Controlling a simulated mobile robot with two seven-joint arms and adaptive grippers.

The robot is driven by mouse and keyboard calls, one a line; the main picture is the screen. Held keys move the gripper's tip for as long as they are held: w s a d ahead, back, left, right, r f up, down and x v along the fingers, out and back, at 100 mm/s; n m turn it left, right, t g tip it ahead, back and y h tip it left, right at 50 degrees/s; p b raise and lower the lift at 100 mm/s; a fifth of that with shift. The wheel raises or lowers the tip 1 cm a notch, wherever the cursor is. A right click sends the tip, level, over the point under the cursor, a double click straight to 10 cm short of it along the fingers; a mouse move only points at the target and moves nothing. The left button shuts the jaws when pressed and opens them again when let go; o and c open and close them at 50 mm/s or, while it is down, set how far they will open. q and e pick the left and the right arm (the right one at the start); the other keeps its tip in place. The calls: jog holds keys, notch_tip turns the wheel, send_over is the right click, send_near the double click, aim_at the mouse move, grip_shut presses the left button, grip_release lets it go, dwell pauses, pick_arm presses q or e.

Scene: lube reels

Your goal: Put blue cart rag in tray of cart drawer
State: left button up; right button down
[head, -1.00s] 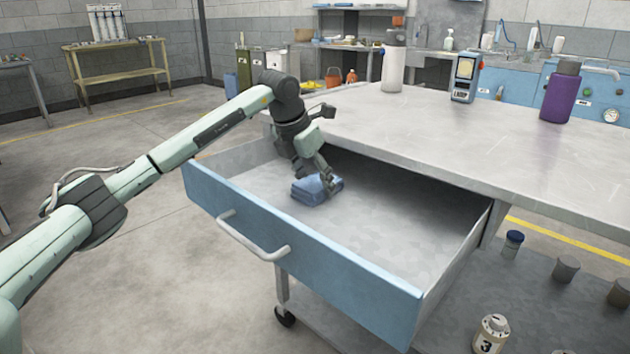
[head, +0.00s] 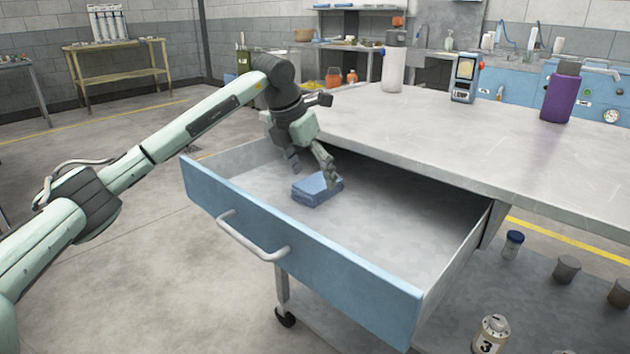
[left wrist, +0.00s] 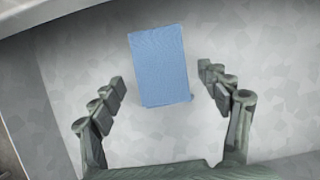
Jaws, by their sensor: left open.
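The folded blue rag (head: 316,190) lies flat on the bottom of the open cart drawer (head: 400,228), towards its left part. In the left wrist view the rag (left wrist: 159,66) is a blue rectangle on the grey drawer bottom. My left gripper (head: 312,178) is open above and behind the rag. In the left wrist view its fingers (left wrist: 162,88) stand apart on both sides of the rag's near end, with a gap on each side. My right gripper is not in view.
The blue drawer front with its handle (head: 252,236) faces me. The cart top (head: 470,130) overhangs the drawer's back. A white bottle (head: 394,68), a handheld device (head: 465,79) and a purple bottle (head: 560,97) stand on it. Several small containers sit on the lower shelf.

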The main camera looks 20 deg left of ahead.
pick_arm(q)
jog(key=v, duration=0.9)
jog(key=shift+r, duration=0.15)
jog(key=shift+c, duration=0.5)
dwell(0.4)
